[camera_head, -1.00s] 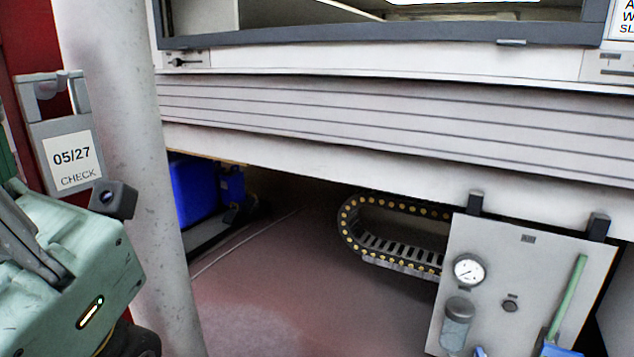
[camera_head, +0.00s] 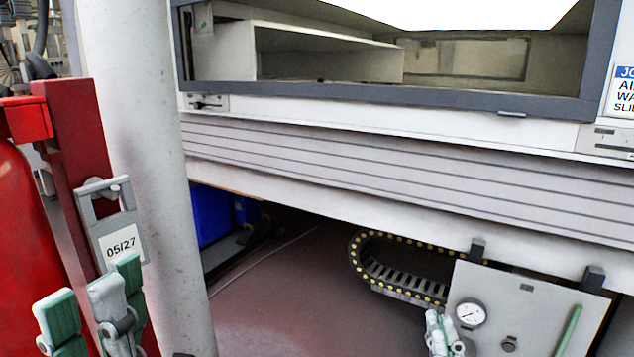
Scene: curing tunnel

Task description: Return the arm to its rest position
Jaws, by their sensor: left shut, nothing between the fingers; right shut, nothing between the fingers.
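My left gripper (camera_head: 108,300) shows at the lower left, with pale green and grey fingers pointing up. It is in front of the red post and just below the grey tag marked 05/27 (camera_head: 121,243). It holds nothing. My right gripper (camera_head: 438,328) shows only in part at the bottom edge, right of the middle. It is shut and empty, and it overlaps the left edge of the grey gauge panel (camera_head: 525,310) in the picture. The rest of both arms is mostly out of view.
A grey column (camera_head: 142,150) stands right of a red cylinder (camera_head: 28,250) and red post (camera_head: 75,130). The white machine (camera_head: 350,125) with a window opening spans the back. Beneath it are a blue box (camera_head: 212,215), a cable chain (camera_head: 400,285) and open reddish floor.

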